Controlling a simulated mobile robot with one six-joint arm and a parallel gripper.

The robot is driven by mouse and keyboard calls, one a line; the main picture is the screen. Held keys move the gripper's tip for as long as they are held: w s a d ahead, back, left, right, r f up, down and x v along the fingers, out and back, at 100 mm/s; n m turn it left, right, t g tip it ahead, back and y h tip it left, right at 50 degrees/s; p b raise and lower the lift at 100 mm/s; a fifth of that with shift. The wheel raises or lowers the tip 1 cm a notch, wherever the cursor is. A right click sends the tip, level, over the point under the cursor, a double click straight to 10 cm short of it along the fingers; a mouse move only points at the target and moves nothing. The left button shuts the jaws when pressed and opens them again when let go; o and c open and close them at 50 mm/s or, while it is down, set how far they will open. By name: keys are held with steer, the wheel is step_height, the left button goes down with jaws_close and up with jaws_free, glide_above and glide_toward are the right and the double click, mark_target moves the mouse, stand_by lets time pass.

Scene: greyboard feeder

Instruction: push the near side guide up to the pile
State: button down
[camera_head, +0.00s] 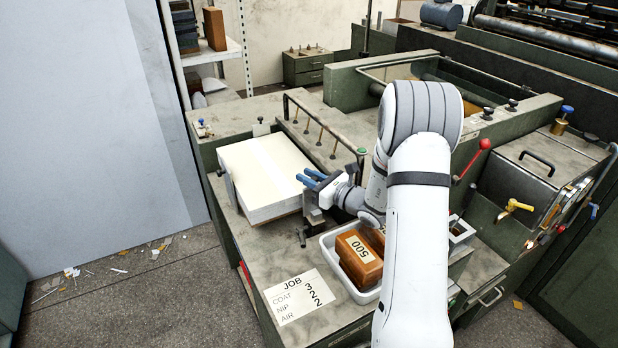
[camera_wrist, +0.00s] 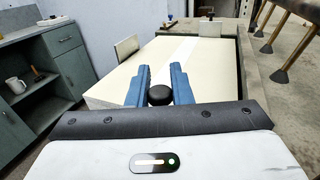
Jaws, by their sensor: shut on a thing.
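The pile (camera_head: 258,172) is a thick stack of cream sheets on the feeder table; it also fills the middle of the wrist view (camera_wrist: 190,65). My gripper (camera_head: 311,179) is at the pile's right near corner, its blue fingers pointing over the top sheet. In the wrist view the fingers (camera_wrist: 162,85) are shut around a round black knob (camera_wrist: 160,95). The near side guide (camera_head: 312,213), a grey metal piece with a dark foot, stands under my gripper beside the pile. My gripper hides much of it. I cannot tell whether it touches the pile.
A job card (camera_head: 299,297) lies on the table. Another upright plate (camera_wrist: 126,47) stands at the pile's left edge. A bar with suckers (camera_head: 322,125) runs behind the pile.

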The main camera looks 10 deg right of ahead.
steer(key=w, duration=0.1)
steer(key=w+a+b, duration=0.1)
steer(key=w, duration=0.1)
steer(key=shift+w+f, duration=0.1)
steer(key=shift+w, duration=0.05)
steer(key=shift+r, duration=0.2)
steer(key=c, duration=1.4)
jaws_free()
steer(key=shift+w+f, duration=0.1)
steer(key=shift+w, duration=0.05)
steer(key=shift+o, duration=0.4)
steer(key=v, duration=0.7)
steer(key=shift+s+d+b, duration=0.25)
steer(key=shift+s+b, duration=0.1)
steer(key=shift+b, duration=0.1)
